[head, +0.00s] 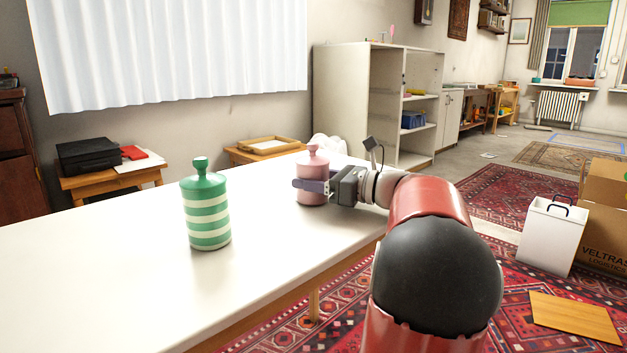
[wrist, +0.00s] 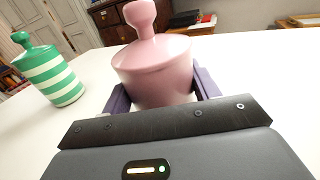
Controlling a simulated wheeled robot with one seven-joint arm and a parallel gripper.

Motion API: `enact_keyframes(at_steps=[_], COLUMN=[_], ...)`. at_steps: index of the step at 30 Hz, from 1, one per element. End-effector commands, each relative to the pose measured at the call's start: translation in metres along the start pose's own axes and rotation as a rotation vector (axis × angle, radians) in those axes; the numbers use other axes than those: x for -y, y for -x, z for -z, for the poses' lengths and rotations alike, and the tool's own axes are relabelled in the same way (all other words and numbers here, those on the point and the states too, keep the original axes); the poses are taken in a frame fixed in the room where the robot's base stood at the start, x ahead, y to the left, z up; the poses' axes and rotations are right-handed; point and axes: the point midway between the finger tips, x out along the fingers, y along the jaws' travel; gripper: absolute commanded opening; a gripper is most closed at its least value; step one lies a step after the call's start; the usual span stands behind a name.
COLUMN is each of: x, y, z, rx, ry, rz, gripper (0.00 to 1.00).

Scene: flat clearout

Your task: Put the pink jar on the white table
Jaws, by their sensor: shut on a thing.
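The pink jar (head: 313,170) has a knobbed lid and is upright at the white table (head: 130,270), toward its far right end in the head view. My gripper (head: 312,187) reaches it from the right and is shut on its body. In the wrist view the pink jar (wrist: 158,75) is between the two purple fingers of my gripper (wrist: 160,95). The jar's base looks at or very near the table top; I cannot tell whether it touches.
A green and white striped jar (head: 207,210) stands on the table to the left of the pink jar. A white object (head: 328,145) lies behind the pink jar. A white shelf unit (head: 345,90) stands beyond the table. The table's front left is clear.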

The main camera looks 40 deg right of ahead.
Motion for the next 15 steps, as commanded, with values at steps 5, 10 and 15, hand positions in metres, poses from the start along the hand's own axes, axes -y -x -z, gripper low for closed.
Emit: enact_keyframes(at_steps=[5,10,15], x=[-0.0001,-0.0001,0.0], y=[-0.0003,-0.0002,-0.0001], z=[0.0025,0.0025,0.0024], rx=[0.0,0.0,0.0], ry=[0.0,0.0,0.0], rz=[-0.001,0.0,0.0], gripper=[0.67,0.82,0.82])
